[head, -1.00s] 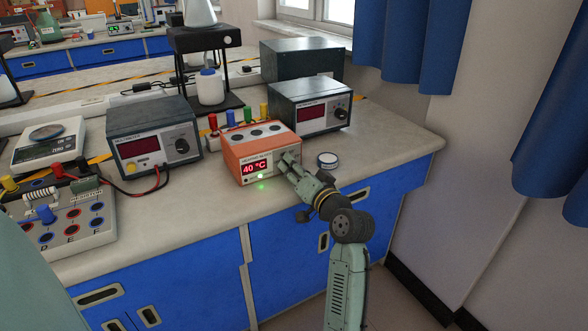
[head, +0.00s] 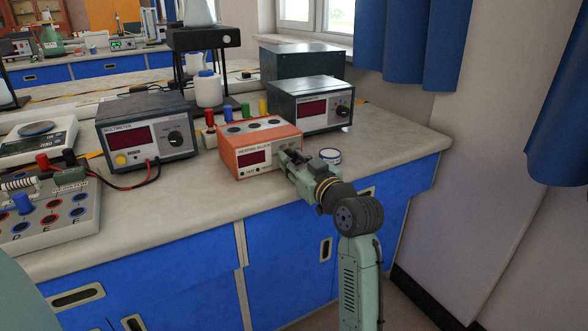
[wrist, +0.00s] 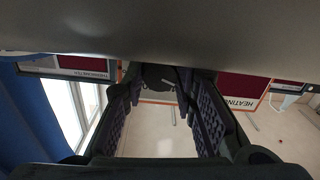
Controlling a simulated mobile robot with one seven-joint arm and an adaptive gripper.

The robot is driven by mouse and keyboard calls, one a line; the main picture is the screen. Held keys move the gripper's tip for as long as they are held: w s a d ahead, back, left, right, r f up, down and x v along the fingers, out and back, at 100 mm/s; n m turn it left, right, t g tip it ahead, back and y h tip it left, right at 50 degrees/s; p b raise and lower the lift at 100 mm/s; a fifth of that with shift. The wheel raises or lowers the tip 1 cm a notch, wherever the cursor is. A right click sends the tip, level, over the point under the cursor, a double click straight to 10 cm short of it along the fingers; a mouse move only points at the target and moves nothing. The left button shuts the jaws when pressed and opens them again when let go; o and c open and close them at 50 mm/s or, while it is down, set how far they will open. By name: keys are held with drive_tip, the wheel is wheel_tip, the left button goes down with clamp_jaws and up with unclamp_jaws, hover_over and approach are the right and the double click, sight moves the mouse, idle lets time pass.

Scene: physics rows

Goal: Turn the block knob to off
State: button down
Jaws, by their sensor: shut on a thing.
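The heating block (head: 238,142) is an orange and white box on the bench, in the middle of the head view. Its display (head: 252,158) is dark red with no digits, and no green light shows below it. My gripper (head: 285,158) is at the right end of its front face. The block's knob (wrist: 159,77) is a dark round shape between the fingertips in the wrist view. My gripper is shut on it. The fingers hide the knob in the head view, and its pointer angle is unclear.
A multimeter (head: 130,135) stands left of the block and another metered box (head: 313,108) behind it on the right. A small round tin (head: 330,156) sits close right of my gripper.

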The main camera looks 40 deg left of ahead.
drive_tip(key=shift+n+b, duration=0.4)
drive_tip(key=shift+n, duration=0.2)
drive_tip(key=c, duration=1.3)
unclamp_jaws()
drive_tip(key=v, duration=1.2)
